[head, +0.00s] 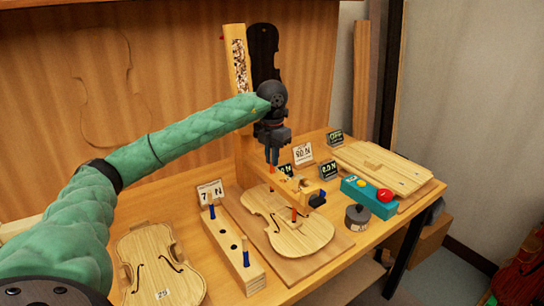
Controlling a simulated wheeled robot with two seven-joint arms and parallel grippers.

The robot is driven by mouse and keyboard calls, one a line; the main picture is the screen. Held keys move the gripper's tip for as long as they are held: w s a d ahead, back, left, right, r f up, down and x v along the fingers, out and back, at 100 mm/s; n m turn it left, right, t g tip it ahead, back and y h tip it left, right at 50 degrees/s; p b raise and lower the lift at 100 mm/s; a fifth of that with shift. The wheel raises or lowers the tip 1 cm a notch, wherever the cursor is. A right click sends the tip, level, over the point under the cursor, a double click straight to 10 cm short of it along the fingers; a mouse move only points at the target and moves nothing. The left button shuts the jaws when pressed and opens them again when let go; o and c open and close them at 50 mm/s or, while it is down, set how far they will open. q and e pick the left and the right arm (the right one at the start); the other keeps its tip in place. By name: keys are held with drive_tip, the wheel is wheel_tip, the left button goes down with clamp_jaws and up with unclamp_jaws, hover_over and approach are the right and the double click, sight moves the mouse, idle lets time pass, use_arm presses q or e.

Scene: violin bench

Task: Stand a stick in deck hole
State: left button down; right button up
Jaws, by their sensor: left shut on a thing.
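My left gripper (272,152) points down above the far end of a violin body (303,236) that lies on a board. It is shut on a stick (272,169), of which only a small reddish end shows below the fingers. The fingers hide the rest. An orange stick (294,215) stands upright at the violin's deck, beside a wooden bridge-like piece (292,186); I cannot tell whether it sits in a hole. A wooden rack (236,248) to the left has dark holes and two blue-topped sticks (211,207) (245,252) in it. My right gripper is not in view.
A second violin body (158,268) lies at front left. Small sign cards (210,192) stand around. The bench's front edge runs below.

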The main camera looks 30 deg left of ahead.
use_arm(q)
drive_tip(key=shift+f+b, duration=0.9)
drive_tip(key=shift+f, duration=0.55)
drive_tip(key=c, duration=1.4)
unclamp_jaws()
drive_tip(key=shift+r, duration=0.1)
drive_tip(key=shift+r+b, duration=0.8)
drive_tip(key=shift+r, duration=3.1)
